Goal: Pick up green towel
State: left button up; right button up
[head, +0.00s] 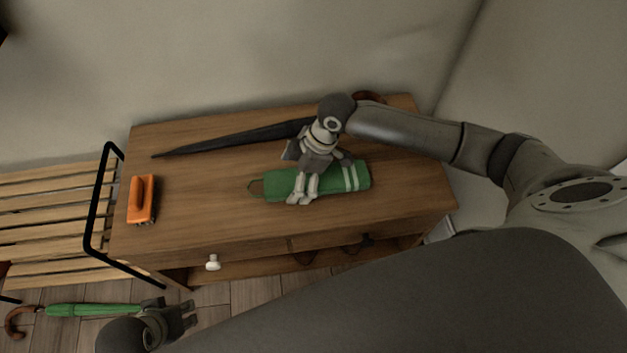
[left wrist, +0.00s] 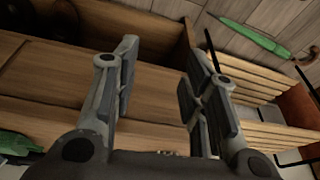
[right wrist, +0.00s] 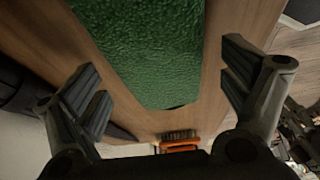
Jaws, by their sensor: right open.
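The green towel (head: 275,184), with white stripes at its right end and a loop at its left, lies on the wooden table (head: 220,215). My right gripper (head: 303,199) is over the towel and points down, hiding part of it. In the right wrist view the green towel (right wrist: 145,50) lies between the open, spread fingers (right wrist: 162,88); I cannot tell whether they touch it. My left gripper (head: 188,315) is low in front of the table, away from the towel. Its fingers (left wrist: 160,85) are open with nothing between them.
A closed dark umbrella (head: 235,138) lies along the back. A slatted bench (head: 50,215) with a black frame is on the left. A green umbrella (head: 95,310) lies on the floor.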

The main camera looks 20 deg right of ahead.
pick_arm(q)
jog(key=shift+v, duration=0.85)
pick_arm(e)
jog(key=shift+a+f, duration=0.2)
jog(key=shift+f, duration=0.5)
jog(key=c, duration=1.2)
jog(key=shift+r, duration=0.1)
